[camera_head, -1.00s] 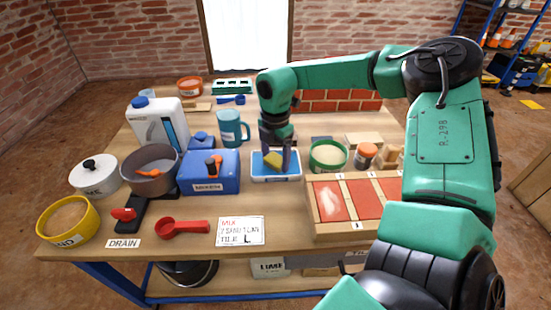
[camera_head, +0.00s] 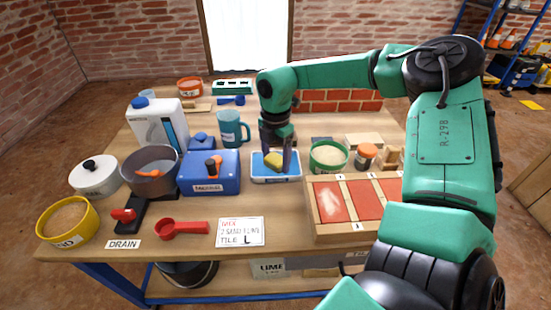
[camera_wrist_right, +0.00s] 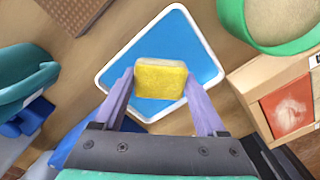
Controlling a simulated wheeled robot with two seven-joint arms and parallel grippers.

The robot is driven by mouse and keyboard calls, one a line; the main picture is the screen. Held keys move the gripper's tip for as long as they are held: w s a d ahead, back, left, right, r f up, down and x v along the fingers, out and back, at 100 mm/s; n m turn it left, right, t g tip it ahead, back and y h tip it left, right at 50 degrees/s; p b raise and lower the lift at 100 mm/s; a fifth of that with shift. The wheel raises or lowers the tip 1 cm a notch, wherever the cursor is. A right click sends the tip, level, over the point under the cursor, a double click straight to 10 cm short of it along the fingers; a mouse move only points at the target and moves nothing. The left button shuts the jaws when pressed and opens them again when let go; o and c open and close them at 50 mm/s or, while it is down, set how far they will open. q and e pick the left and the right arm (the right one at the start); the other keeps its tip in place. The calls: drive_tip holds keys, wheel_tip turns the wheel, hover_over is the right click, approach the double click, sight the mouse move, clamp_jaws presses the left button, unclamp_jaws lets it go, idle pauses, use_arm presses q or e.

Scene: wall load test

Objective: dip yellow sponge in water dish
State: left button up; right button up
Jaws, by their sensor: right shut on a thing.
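The yellow sponge (camera_head: 273,160) is at the white-rimmed water dish with blue inside (camera_head: 291,178). My right gripper (camera_head: 276,158) points down over the dish and is shut on the sponge. In the right wrist view the sponge (camera_wrist_right: 161,79) sits between the two purple-grey fingers (camera_wrist_right: 160,98), over the blue surface of the dish (camera_wrist_right: 172,35). I cannot tell whether its underside touches the water. My left gripper is not in view.
A green bowl of pale powder (camera_head: 328,157) and a tray of red tiles (camera_head: 362,226) are right of the dish. A blue box (camera_head: 209,173) and a teal mug (camera_head: 230,128) are left. A written card (camera_head: 241,232) lies in front.

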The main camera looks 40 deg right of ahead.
sight(276, 158)
wheel_tip(276, 158, up, 7)
drive_tip(key=p, duration=0.3)
drive_tip(key=shift+f, duration=0.2)
idle(0.6)
